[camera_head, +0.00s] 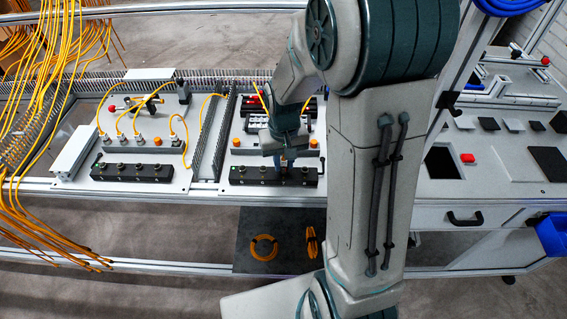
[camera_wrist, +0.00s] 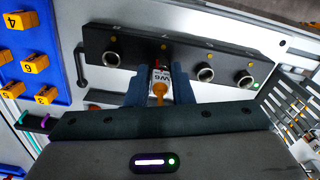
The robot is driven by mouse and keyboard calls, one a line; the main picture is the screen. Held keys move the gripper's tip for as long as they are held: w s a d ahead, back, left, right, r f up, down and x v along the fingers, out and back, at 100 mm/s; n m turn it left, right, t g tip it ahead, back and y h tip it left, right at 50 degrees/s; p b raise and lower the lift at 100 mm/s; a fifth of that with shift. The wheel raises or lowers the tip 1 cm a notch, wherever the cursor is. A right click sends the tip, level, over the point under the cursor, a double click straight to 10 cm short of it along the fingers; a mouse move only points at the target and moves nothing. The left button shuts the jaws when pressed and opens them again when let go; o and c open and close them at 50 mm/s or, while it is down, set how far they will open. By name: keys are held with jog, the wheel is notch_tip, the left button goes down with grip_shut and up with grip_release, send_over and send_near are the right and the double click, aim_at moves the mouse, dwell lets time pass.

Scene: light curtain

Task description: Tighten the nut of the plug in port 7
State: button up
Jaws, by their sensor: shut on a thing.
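A long black port block (camera_wrist: 182,46) lies across the wrist view, with several round metal ports in a row. The plug (camera_wrist: 159,76), with a white label reading W6 and an orange end, is at the second position from the left in that view. My gripper (camera_wrist: 160,82) is shut on the plug, its blue fingers on either side. The nut and the port mouth behind it are hidden, and no port number is readable. In the head view the same block (camera_head: 245,175) is at the front of the middle panel, with my gripper (camera_head: 288,160) over its right half.
A similar black block (camera_head: 130,172) lies on the left panel, below plugged yellow cables. A blue tray with numbered orange pieces (camera_wrist: 36,64) is at the left of the wrist view. Yellow cables (camera_head: 45,90) hang at far left. My arm hides part of the bench.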

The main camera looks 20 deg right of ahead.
jog(key=m, duration=0.6)
jog(key=shift+f, duration=0.15)
jog(key=o, duration=0.7)
jog(key=shift+o, duration=0.2)
jog(key=shift+r+p, duration=2.55)
jog(key=shift+r, duration=1.05)
